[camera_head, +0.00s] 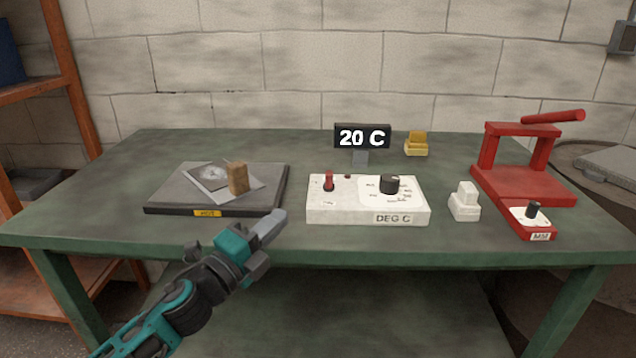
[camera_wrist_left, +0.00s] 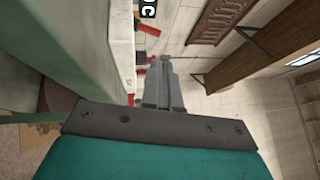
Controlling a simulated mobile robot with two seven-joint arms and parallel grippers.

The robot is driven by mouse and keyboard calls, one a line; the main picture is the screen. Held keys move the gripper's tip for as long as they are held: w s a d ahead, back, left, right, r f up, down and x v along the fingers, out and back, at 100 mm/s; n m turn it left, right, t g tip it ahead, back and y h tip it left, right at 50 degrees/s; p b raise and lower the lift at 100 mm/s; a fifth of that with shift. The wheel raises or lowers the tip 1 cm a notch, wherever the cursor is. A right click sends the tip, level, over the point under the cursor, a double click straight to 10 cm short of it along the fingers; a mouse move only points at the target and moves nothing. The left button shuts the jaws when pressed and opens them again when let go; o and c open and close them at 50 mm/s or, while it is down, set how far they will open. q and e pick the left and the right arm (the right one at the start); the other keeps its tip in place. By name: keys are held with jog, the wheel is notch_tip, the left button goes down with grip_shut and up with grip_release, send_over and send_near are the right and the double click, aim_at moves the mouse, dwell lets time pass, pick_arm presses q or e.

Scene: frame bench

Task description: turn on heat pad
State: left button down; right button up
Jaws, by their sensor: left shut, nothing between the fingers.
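The heat pad (camera_head: 160,205) is a flat dark slab at the left of the green bench. A grey sheet and a small brown block lie on it. The white control box (camera_head: 318,214) stands right of it, marked DEG C. It has a red switch (camera_head: 329,181) at its left and a black knob (camera_head: 390,184) on a dial. A black display (camera_head: 362,137) behind it reads 20 C. My left gripper (camera_head: 278,216) is shut and empty, in front of the bench between pad and box. In the left wrist view its fingers (camera_wrist_left: 163,85) are together. My right gripper is not in view.
A red press (camera_head: 525,180) and a small red box with a black knob (camera_head: 533,214) are at the far right. The bench's front edge (camera_head: 380,256) is clear.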

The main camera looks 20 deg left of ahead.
aim_at(329, 179)
pick_arm(q)
jog(key=x, duration=1.2)
jog(key=shift+w+p, duration=0.2)
jog(key=shift+p, duration=0.1)
jog(key=shift+w+d+r, duration=0.1)
jog(key=shift+w, duration=0.2)
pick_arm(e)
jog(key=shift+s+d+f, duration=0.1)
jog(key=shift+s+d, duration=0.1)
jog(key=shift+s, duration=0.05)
